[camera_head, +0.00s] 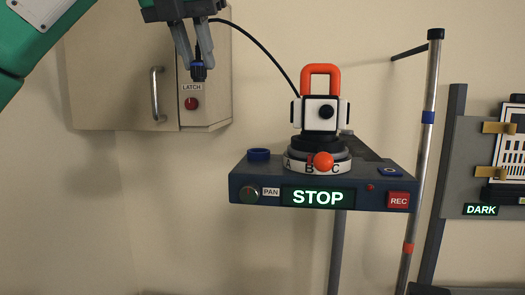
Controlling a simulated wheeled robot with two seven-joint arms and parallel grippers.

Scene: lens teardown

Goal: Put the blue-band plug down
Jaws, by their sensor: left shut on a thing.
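My left gripper (197,64) comes in from the top left and points down, its fingers shut on the blue-band plug (198,72). The plug is a small dark cylinder with a blue band, held in front of the wall cabinet just above the LATCH label. A black cable (262,47) arcs from the gripper area to the white camera-like unit (320,112). Its run between the fingers is partly hidden. A blue ring (258,154) sits on the left top of the grey console (240,180), apart from the plug. My right gripper is out of view.
The cabinet (110,80) has a handle (157,94) and a red button (191,103). The console bears a lettered dial (296,165), a STOP display (318,196), a REC button (398,200) and a blue pad (391,171). A pole (422,150) and a DARK panel (480,210) stand right.

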